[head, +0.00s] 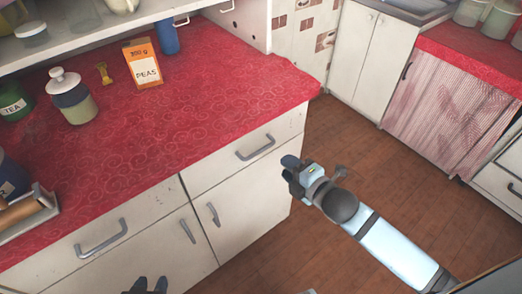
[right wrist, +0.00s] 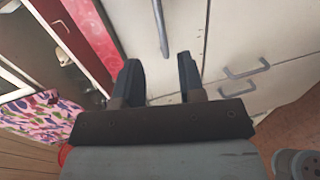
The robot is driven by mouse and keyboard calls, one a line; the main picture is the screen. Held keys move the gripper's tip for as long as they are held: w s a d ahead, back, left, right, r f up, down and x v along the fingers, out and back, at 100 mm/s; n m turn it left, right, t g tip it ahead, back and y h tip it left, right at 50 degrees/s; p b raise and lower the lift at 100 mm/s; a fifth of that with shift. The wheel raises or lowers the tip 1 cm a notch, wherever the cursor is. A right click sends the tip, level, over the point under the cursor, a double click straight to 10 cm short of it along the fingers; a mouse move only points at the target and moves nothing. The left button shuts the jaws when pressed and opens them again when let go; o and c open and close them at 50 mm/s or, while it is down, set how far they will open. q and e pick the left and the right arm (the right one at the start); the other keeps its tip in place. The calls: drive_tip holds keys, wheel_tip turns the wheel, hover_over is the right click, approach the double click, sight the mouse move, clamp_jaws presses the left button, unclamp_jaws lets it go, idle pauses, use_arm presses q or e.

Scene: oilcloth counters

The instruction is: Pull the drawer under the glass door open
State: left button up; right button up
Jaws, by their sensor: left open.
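The white counter unit has two shut drawers, each with a grey bar handle. One is the left drawer (head: 135,218), the other the right drawer (head: 225,158). No glass door shows clearly, so I cannot tell which drawer is under one. The dark fingertips of my left gripper (head: 148,286) stand apart at the bottom edge, below the left drawer's handle (head: 103,237). My right gripper (head: 290,168) is to the right of and below the right drawer's handle (head: 255,146). In the right wrist view its fingers (right wrist: 160,80) are apart and empty, with a drawer handle (right wrist: 160,28) beyond them.
Two shut doors with handles (head: 187,231) are below the drawers. The red counter (head: 190,100) holds a PEAS box (head: 143,64), a lidded jar (head: 72,97), a green TEA tin (head: 14,106) and a blue container (head: 168,36). Bare wooden floor (head: 360,150) lies to the right.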

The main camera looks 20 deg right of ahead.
sight(263, 148)
drive_tip(key=b+x, duration=0.1)
drive_tip(key=x, duration=1)
clamp_jaws()
